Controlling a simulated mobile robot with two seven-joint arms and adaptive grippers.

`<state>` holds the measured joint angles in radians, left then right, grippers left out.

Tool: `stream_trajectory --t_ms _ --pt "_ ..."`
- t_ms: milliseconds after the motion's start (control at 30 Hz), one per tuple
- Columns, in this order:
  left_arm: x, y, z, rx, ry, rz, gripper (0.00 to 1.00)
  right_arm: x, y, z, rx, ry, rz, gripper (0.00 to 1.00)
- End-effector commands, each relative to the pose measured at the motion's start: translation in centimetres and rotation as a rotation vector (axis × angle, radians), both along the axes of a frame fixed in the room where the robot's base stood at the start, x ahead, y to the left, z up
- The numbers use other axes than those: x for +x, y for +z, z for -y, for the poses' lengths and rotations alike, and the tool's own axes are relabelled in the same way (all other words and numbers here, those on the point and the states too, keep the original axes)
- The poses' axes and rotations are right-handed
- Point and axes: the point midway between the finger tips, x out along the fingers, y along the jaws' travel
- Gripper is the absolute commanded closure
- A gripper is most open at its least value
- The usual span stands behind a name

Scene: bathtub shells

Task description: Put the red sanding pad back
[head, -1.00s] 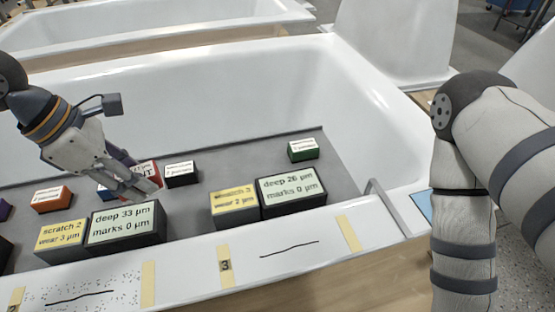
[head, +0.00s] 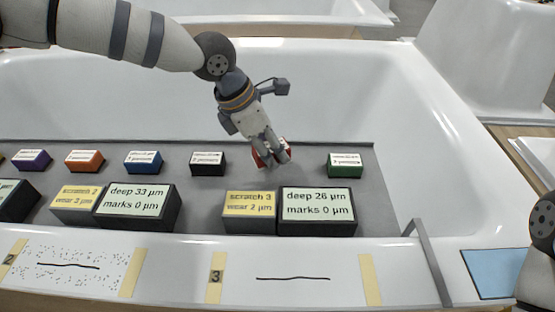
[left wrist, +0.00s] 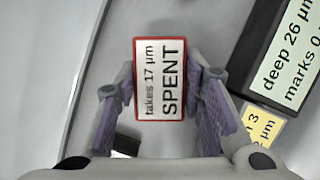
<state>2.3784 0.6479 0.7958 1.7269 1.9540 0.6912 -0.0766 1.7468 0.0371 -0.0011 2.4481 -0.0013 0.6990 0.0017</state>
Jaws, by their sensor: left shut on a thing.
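The red sanding pad (head: 262,158) is held in my left gripper (head: 272,160), above the grey mat between the black pad and the green pad. In the left wrist view the red pad (left wrist: 160,78) shows a white label reading "takes 17 µm SPENT". My left gripper's fingers (left wrist: 165,95) are closed on its two sides. In the head view the gripper hides much of the pad. My right gripper is out of view; only part of my right arm shows at the right edge.
A row of pads stands on the grey mat (head: 375,205): purple (head: 33,163), orange (head: 85,163), blue (head: 143,164), black (head: 208,165) and green (head: 345,168). Display blocks reading "scratch 3" (head: 250,222) and "deep 26 µm" (head: 318,225) stand in front. A grey rail (head: 430,262) rises at right.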

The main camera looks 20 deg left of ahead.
Motion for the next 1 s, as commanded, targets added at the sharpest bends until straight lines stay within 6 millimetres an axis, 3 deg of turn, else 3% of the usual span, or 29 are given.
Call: stream_trajectory --t_ms 133,300,667,700,733,767,1000 --pt "0.9 -1.2 0.5 0.0 0.0 0.0 0.99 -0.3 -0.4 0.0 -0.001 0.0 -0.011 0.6" --pt "1.0 -4.1 0.5 0.001 0.0 0.001 0.99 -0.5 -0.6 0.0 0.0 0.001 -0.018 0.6" --pt "1.1 -4.5 0.5 0.0 0.0 0.004 0.99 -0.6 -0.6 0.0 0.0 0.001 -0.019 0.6" --pt "1.1 -4.5 0.5 0.0 0.001 0.005 0.55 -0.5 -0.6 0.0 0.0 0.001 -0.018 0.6" --pt "1.1 -4.4 0.5 0.0 0.001 0.005 0.48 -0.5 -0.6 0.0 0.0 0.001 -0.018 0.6" --pt "1.1 -4.4 0.5 0.0 0.0 0.004 0.44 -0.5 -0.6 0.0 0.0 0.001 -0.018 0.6" --pt "1.1 -4.4 0.5 0.0 0.0 0.004 0.44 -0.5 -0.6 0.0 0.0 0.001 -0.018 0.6"
